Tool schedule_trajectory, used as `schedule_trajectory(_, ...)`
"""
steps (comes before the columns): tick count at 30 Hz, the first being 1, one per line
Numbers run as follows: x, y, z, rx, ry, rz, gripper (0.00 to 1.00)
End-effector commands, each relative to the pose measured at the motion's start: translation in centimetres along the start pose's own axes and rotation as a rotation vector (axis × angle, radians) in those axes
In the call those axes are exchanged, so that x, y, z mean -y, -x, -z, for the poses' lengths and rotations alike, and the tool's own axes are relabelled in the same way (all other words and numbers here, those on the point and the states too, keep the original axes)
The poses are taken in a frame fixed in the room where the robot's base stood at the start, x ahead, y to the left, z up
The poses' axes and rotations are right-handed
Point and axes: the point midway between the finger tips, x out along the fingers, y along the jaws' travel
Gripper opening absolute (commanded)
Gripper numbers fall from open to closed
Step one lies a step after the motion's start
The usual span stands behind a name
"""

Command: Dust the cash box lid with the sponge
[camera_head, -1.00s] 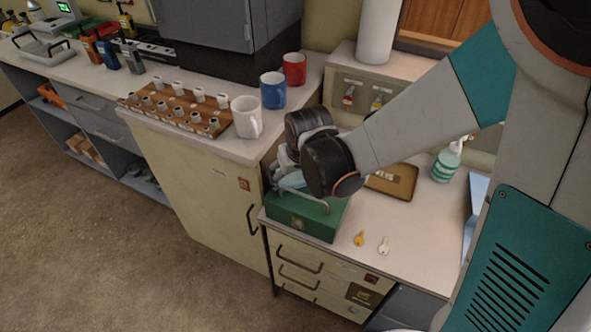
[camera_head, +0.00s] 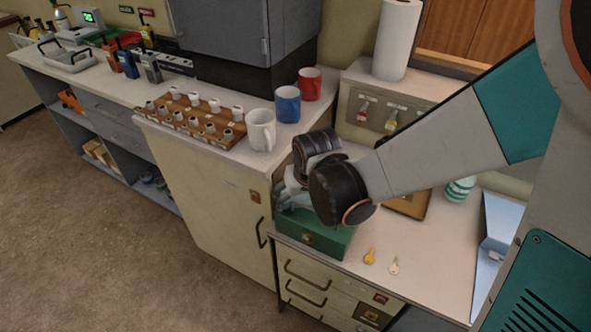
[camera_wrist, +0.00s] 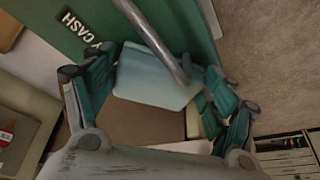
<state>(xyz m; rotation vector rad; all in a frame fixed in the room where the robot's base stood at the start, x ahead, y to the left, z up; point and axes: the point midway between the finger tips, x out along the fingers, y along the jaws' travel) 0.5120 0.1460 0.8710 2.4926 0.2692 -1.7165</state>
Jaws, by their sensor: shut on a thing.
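The green cash box (camera_head: 322,240) stands on the lower counter, left of the keys. In the wrist view its green lid (camera_wrist: 188,22) shows a "CASH" label, partly covered, and a metal bar handle (camera_wrist: 150,38). My gripper (camera_head: 287,194) is low over the box lid, partly hidden by my wrist in the head view. It is shut on a pale blue-green sponge (camera_wrist: 150,82), which sits between the two fingers in the wrist view. The handle crosses in front of the sponge there. I cannot tell whether the sponge touches the lid.
Two keys (camera_head: 381,261) lie right of the box. A brown tray (camera_head: 408,204) and a pale blue tray (camera_head: 490,245) are farther right. White, blue and red mugs and a rack (camera_head: 195,122) stand on the higher counter at left. Its side rises close beside the box.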

Motion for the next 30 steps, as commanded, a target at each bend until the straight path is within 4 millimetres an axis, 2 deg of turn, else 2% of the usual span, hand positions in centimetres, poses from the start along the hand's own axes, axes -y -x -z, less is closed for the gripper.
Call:
schedule_trajectory(6, -1.4, -0.5, 1.2, 0.001, -0.003, -0.004, 0.40)
schedule_trajectory(14, -2.1, -0.7, 1.9, -0.002, -0.003, -0.006, 0.40)
schedule_trajectory(24, -4.0, -1.4, 3.6, -0.003, -0.004, -0.007, 0.40)
schedule_trajectory(30, -4.1, -1.4, 3.8, -0.003, -0.003, -0.007, 0.40)
